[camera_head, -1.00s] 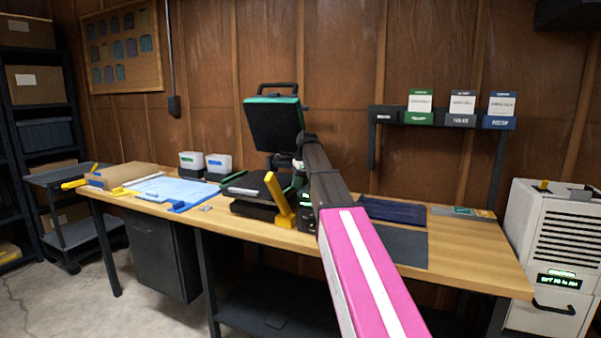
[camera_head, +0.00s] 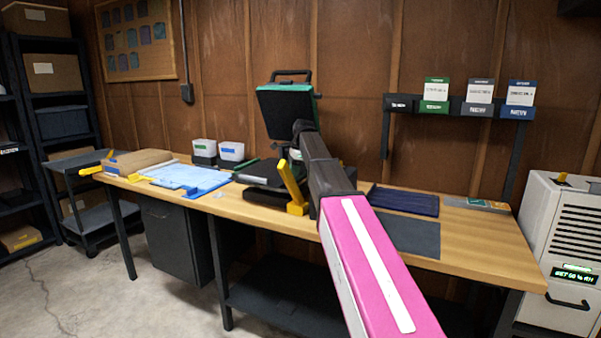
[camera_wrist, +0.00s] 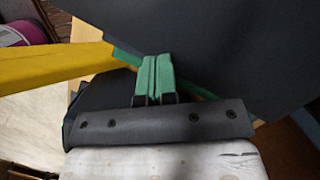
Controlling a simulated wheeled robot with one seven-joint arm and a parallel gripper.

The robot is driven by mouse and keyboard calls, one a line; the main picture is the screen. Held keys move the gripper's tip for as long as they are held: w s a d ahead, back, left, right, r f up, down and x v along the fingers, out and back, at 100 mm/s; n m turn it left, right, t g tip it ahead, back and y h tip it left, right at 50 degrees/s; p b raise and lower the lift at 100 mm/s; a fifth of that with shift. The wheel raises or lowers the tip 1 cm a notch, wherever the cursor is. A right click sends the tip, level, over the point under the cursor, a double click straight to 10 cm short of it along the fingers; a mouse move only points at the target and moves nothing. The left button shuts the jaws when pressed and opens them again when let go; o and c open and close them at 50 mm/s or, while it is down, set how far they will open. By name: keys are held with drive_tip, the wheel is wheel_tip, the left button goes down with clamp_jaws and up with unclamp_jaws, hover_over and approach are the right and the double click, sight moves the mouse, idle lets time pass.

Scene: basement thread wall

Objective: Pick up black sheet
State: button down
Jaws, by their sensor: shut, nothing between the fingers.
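A flat black or dark grey sheet (camera_head: 410,233) lies on the wooden workbench (camera_head: 478,262), right of my arm in the head view. A dark navy sheet (camera_head: 403,201) lies just behind it. My gripper is hidden behind my arm in the head view, near the press with the raised dark lid (camera_head: 287,112). In the wrist view my gripper (camera_wrist: 157,58) has its green fingers shut and empty. The fingertips are close to a large dark panel (camera_wrist: 215,45), probably the press lid; I cannot tell whether they touch it.
A yellow lever (camera_head: 291,187) rises at the press front; a yellow bar also shows in the wrist view (camera_wrist: 55,66). A blue tray (camera_head: 190,178) and white-topped bins (camera_head: 231,151) stand left. Labelled holders (camera_head: 480,97) hang on the wall. A white cabinet (camera_head: 560,240) stands right.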

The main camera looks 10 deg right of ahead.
drive_tip(key=a, duration=0.2)
drive_tip(key=shift+s+a, duration=0.1)
drive_tip(key=shift+a, duration=0.3)
drive_tip(key=shift+d, duration=0.1)
